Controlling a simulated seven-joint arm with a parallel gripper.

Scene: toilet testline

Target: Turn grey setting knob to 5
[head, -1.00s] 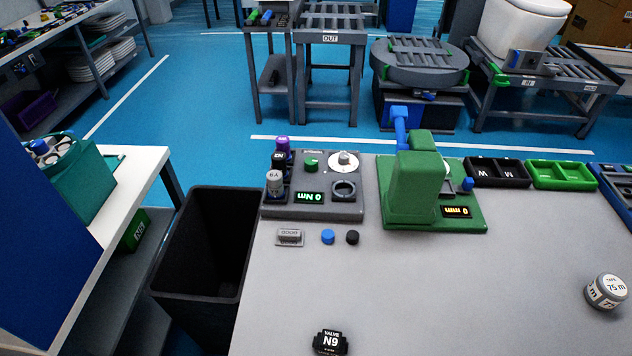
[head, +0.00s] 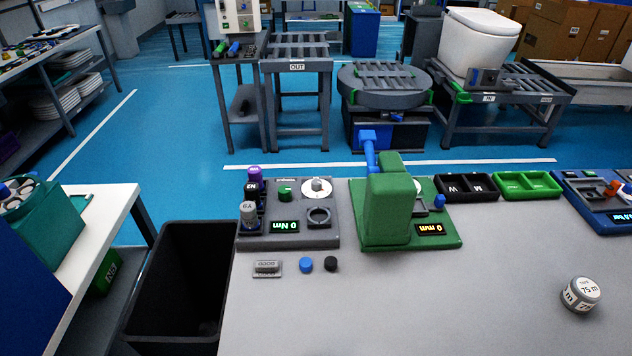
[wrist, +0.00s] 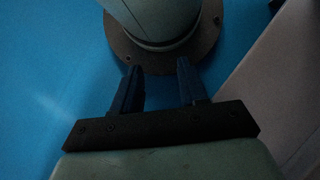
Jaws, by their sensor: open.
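A grey test panel (head: 330,240) stands on the bench at the middle left in the head view. On it are a round white dial with a small grey centre (head: 317,187), a green knob (head: 286,194), a dark ring and a green display reading 0 Nm. The dial is the likeliest grey setting knob, but its marks are too small to read. My gripper (wrist: 159,66) shows only in the wrist view. It is open and empty, over blue floor, away from the panel.
A green press (head: 390,205) with a 0 mm display stands right of the panel. Several capped cylinders line the panel's left side. Blue (head: 305,264) and black (head: 330,264) caps lie in front. A black bin (head: 180,285) is at left; the front bench is largely clear.

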